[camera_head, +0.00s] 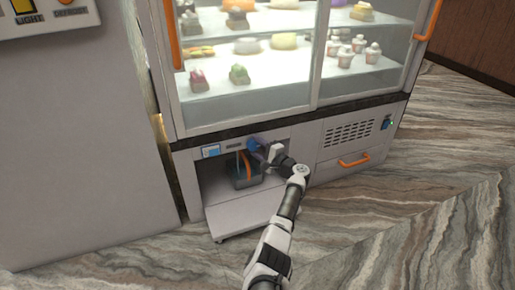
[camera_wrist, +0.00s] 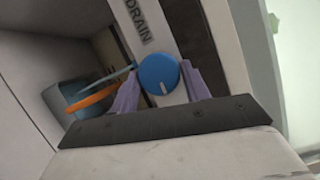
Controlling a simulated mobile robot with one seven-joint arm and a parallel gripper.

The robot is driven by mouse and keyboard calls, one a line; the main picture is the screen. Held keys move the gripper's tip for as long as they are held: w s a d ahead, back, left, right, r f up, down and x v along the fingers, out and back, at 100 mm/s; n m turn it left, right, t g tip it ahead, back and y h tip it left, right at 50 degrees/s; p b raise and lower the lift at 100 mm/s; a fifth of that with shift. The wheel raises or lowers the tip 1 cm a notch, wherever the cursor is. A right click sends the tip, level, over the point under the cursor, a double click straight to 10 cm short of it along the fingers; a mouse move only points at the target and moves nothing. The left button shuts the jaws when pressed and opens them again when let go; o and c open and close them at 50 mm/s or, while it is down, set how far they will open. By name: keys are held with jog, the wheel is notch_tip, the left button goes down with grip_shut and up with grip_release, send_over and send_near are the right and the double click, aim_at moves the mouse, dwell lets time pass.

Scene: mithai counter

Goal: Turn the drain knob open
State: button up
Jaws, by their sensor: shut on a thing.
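The drain knob (camera_wrist: 158,72) is a round blue dial on a light panel beside the word "DRAIN" (camera_wrist: 137,20). In the head view, my gripper (camera_head: 259,153) reaches to the blue knob (camera_head: 252,144) at the top of the open lower compartment of the display case. The knob is partly hidden there by my fingers.
A grey-blue bin (camera_wrist: 70,92) with an orange handle stands in the compartment, close to my gripper. The lowered flap (camera_head: 245,212) lies below. A vent and a shut orange-handled drawer (camera_head: 350,170) are to the right. Glass shelves with sweets are above.

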jog(key=o, duration=1)
jog(key=p+v, duration=0.7)
jog(key=v, duration=0.6)
jog(key=shift+s+d, duration=0.25)
jog(key=shift+s, duration=0.05)
